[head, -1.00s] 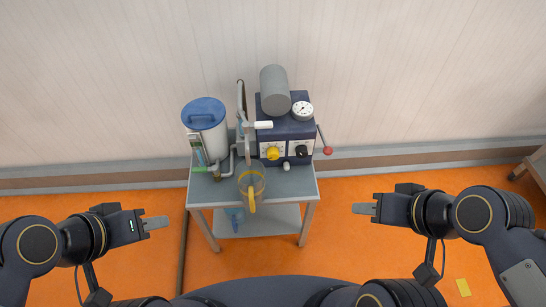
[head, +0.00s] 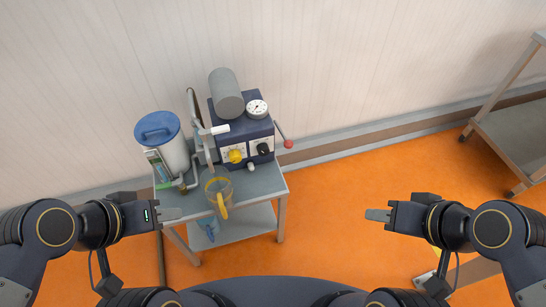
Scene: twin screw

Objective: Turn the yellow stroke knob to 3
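The yellow stroke knob (head: 236,156) is on the white front panel of a dark blue pump unit (head: 243,132), which stands on a small grey table (head: 268,184). Its scale marks are too small to read. A black knob (head: 263,149) sits to its right. My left gripper (head: 180,214) is in front of the table's left side, apart from the knob; its fingers look close together, but I cannot tell whether they are open. My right gripper (head: 368,215) is over the orange floor right of the table, far from the knob; its fingers are also unclear.
A clear jug with a yellow handle (head: 223,210) stands on the table's front. A blue-lidded canister (head: 157,128), a white-handled lever (head: 220,129) and a red-tipped lever (head: 288,144) flank the unit. Another grey table (head: 515,137) stands at right. The floor between is free.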

